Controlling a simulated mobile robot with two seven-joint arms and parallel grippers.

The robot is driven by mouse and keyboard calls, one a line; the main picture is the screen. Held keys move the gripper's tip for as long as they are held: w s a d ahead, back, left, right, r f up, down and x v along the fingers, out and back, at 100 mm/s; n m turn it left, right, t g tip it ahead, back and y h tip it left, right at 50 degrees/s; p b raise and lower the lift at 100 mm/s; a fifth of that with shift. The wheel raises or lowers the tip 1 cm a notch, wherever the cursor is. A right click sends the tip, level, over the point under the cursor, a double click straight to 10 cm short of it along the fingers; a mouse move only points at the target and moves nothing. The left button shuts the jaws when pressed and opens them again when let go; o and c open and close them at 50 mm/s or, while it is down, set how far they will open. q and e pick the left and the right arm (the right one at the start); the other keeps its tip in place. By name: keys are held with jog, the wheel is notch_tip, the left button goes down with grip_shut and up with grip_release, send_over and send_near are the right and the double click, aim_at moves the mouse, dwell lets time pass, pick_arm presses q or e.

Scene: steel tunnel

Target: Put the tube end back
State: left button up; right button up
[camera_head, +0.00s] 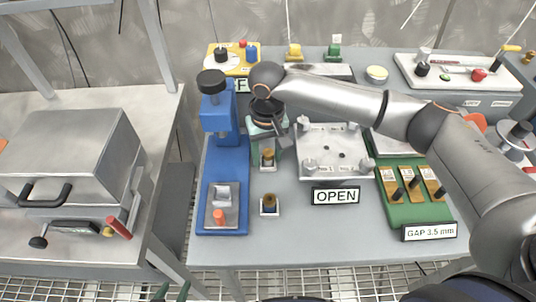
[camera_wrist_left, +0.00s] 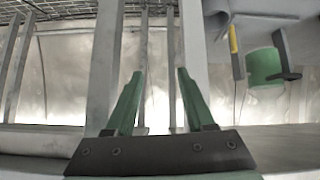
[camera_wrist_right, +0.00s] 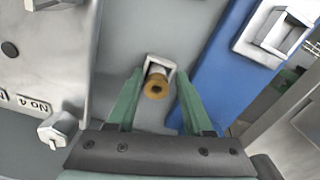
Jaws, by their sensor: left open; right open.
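Two short brass tube pieces stand in small white holders on the grey bench, beside the blue press (camera_head: 241,170): a far one (camera_head: 267,158) and a near one (camera_head: 269,200). My right gripper (camera_head: 264,150) is open and points down at the far piece. In the right wrist view a brass tube piece (camera_wrist_right: 156,87) with a round hole in its end shows between the open fingers (camera_wrist_right: 155,90), in a white holder (camera_wrist_right: 160,62). I cannot tell how deep the fingers reach around it. My left gripper (camera_head: 172,291) is open and empty at the bottom; its fingers (camera_wrist_left: 158,80) also show in the left wrist view.
A silver plate (camera_head: 335,165) with corner knobs lies behind an OPEN sign (camera_head: 336,196). A green gauge board (camera_head: 412,207) with brass pieces is at right. A steel box (camera_head: 75,150) stands on the left table. My right arm crosses above the bench.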

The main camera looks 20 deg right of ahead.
aim_at(268, 153)
pick_arm(q)
jog(key=shift+s+a+r+p, duration=0.1)
jog(key=shift+a+r+p, duration=0.3)
jog(key=shift+p, duration=0.6)
pick_arm(e)
notch_tip(268, 153, up, 12)
jog(key=shift+d+r, duration=0.15)
pick_arm(q)
jog(key=shift+w+d+r, duration=0.3)
jog(key=shift+r, duration=0.1)
